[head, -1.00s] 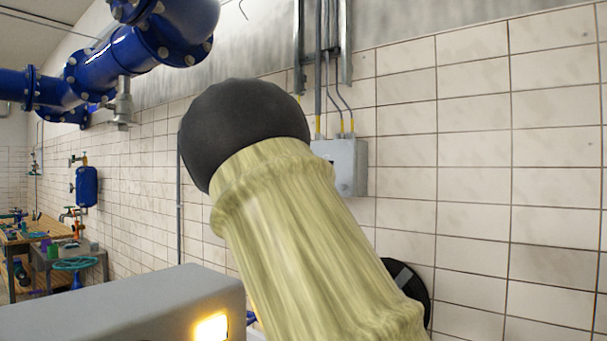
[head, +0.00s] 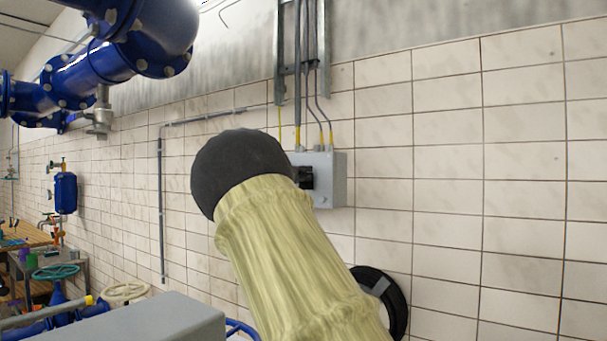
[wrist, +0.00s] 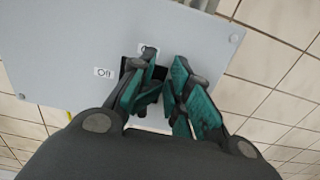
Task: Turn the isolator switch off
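The isolator switch box (head: 328,172) is a light grey box on the tiled wall, right of centre in the head view, partly behind my arm. Its pale front plate (wrist: 60,45) fills the upper left of the wrist view. An "Off" label (wrist: 103,72) shows left of the fingers; another label (wrist: 148,48) above them is partly covered. The black switch knob (wrist: 157,73) is between my gripper's (wrist: 158,78) teal-padded fingers, mostly hidden. The fingers are drawn in close around it; whether both press on it is unclear. The knob's pointing direction cannot be made out.
Cables and a metal cable tray (head: 308,50) run up from the box. A round black object (head: 392,300) is on the wall below. Blue pipes (head: 110,60) cross the upper left. A workbench (head: 25,240) and a green handwheel (head: 55,271) stand far left. The wall to the right is bare.

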